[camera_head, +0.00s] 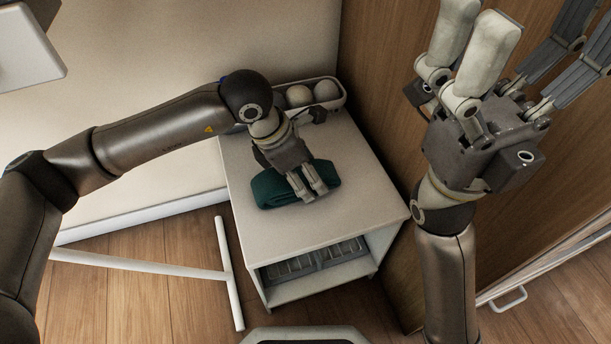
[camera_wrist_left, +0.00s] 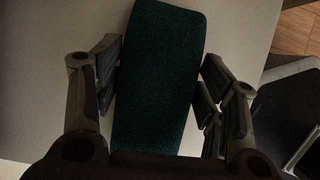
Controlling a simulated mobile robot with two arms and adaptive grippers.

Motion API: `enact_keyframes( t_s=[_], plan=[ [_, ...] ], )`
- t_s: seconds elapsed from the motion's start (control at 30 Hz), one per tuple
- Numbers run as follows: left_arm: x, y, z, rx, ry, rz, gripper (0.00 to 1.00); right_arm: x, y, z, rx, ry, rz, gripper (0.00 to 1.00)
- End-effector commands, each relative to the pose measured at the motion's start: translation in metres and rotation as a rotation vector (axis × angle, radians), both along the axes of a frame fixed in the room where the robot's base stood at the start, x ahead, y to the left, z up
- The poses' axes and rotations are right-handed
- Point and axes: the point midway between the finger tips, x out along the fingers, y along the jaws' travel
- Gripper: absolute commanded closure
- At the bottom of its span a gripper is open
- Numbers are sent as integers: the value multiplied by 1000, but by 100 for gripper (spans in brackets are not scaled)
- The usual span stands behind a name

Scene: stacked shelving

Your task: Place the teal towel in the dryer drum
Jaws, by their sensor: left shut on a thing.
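The teal towel (camera_head: 272,190) lies folded into a thick strip on top of a white cabinet (camera_head: 356,209). My left gripper (camera_head: 311,191) reaches down over the towel from behind and is shut on it. In the left wrist view the towel (camera_wrist_left: 160,75) runs between the two fingers, with the cabinet top around it. My right gripper (camera_head: 491,35) is raised at the right, empty, with its fingers pointing up and spread apart. The dryer drum is not visible in either view.
A tray with white balls (camera_head: 327,91) stands at the back of the cabinet top. The cabinet's lower shelf holds grey bins (camera_head: 318,258). A wooden panel (camera_head: 385,100) rises behind the cabinet on the right. A white floor frame (camera_head: 229,272) lies to the left.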

Motion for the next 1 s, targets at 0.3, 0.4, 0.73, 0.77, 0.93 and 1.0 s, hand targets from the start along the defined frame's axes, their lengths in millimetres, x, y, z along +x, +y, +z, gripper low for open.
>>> enact_keyframes(
  t_s=[0.3, 0.4, 0.73, 0.77, 0.93, 1.0],
  plan=[
    [0, 0, -3, -1, -1, 0, 60, -1, 0, 1, 0, -5, -1, 14],
    [0, 0, -7, 0, -1, 0, 60, -1, 0, 0, -2, -12, 0, 14],
    [0, 0, -5, 0, 0, 0, 14, -2, 1, 3, -2, -15, -1, 14],
    [0, 0, -5, 0, 0, 0, 14, -2, 1, 3, -2, -15, -1, 14],
    [0, 0, -4, 0, 0, 0, 14, -2, 0, 4, -1, -16, 0, 14],
    [0, 0, -2, 0, -1, 0, 14, -3, 0, 6, 0, -18, 0, 14]
  ],
)
